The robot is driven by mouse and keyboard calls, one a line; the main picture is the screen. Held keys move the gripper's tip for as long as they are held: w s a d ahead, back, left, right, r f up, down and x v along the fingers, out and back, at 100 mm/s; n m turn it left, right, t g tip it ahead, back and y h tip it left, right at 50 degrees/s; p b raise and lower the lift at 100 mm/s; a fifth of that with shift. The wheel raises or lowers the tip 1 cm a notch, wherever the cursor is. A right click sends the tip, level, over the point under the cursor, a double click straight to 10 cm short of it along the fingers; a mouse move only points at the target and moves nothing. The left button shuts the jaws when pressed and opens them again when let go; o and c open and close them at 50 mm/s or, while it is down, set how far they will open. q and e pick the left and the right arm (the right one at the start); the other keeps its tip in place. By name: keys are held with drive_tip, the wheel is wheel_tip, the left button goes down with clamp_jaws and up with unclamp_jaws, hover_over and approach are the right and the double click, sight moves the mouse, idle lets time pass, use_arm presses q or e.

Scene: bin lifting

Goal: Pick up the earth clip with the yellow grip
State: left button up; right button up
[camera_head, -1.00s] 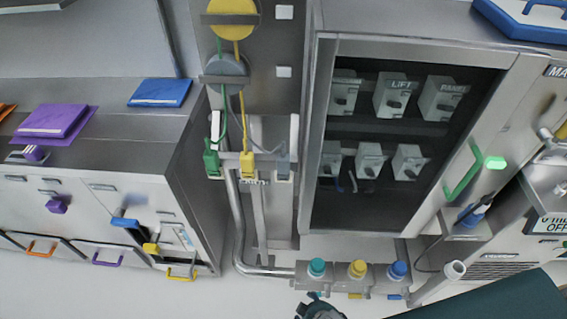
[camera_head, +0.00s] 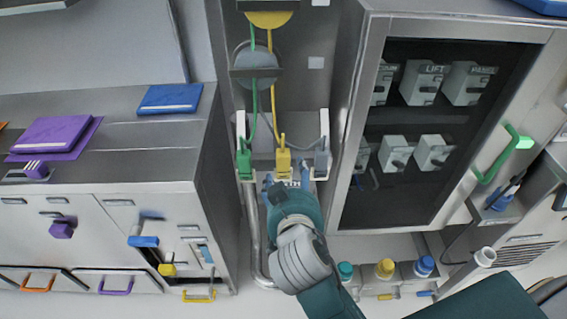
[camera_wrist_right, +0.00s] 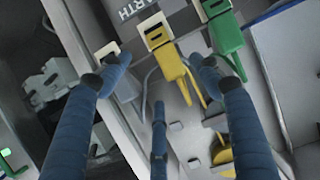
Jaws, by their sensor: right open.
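The earth clip with the yellow grip (camera_head: 283,160) hangs on the grey rail between a green clip (camera_head: 244,164) and a grey clip (camera_head: 321,163). My right gripper (camera_head: 286,183) is just below it in the head view, below the clip row. In the right wrist view the yellow clip (camera_wrist_right: 172,62) shows between the spread blue fingers of my right gripper (camera_wrist_right: 158,75), nearer the right finger. The gripper is open and holds nothing; I cannot tell whether a finger touches the clip. The green clip (camera_wrist_right: 224,36) is just beyond the right finger. My left gripper is not in view.
A cabinet (camera_head: 352,120) with several grey switch boxes stands right of the clips. A steel counter (camera_head: 150,135) with drawers stands left. A shelf with teal, yellow and blue caps (camera_head: 385,268) is below right. Yellow and green cables run up from the clips.

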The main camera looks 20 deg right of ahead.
sight(287, 167)
drive_tip(key=x, duration=0.3)
drive_tip(key=p+x, duration=0.1)
drive_tip(key=x, duration=0.3)
drive_tip(key=shift+w+a+f, duration=0.1)
drive_tip(key=shift+a, duration=0.1)
drive_tip(key=c, duration=1.5)
